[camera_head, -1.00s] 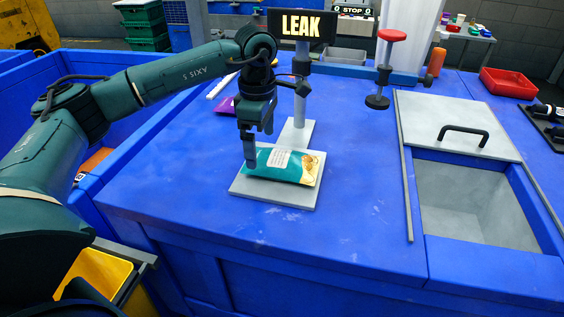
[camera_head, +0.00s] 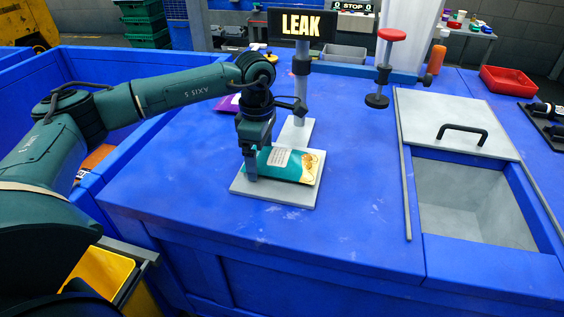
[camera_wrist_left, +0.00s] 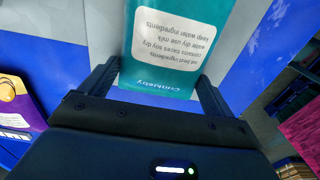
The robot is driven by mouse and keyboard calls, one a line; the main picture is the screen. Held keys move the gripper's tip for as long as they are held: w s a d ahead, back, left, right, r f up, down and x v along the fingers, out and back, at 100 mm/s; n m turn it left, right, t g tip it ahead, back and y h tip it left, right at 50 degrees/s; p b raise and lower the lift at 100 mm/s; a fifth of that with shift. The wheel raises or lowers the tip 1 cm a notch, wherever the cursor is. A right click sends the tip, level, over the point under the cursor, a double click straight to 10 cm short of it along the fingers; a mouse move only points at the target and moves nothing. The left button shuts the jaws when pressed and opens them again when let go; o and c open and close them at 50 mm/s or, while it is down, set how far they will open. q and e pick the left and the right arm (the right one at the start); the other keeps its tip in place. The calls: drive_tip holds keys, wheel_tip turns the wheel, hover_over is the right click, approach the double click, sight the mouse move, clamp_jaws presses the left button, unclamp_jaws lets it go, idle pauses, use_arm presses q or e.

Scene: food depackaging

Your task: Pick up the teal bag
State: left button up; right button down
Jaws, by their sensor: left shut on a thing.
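The teal bag (camera_head: 287,163) lies flat on a light grey square plate (camera_head: 300,197) on the blue table, below the LEAK sign. Its right end is cream with a food picture. My left gripper (camera_head: 251,170) is down at the bag's left end, pointing downward. In the left wrist view the teal bag (camera_wrist_left: 168,75) shows its white text label, and its near end sits between the two fingers of the left gripper (camera_wrist_left: 160,85). The left gripper is shut on the bag. My right gripper is in neither view.
The LEAK sign (camera_head: 302,24) stands on a grey post behind the plate. A purple packet (camera_head: 228,103) lies behind my left arm. A red-topped stand (camera_head: 391,36), an open bin (camera_head: 470,200) and a handled lid (camera_head: 455,122) are to the right. The table front is clear.

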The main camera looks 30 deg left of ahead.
use_arm(q)
drive_tip(key=shift+r, duration=0.1)
wheel_tip(320, 180, up, 10)
drive_tip(key=shift+f+b, duration=0.1)
drive_tip(key=shift+b, duration=0.5)
idle(0.8)
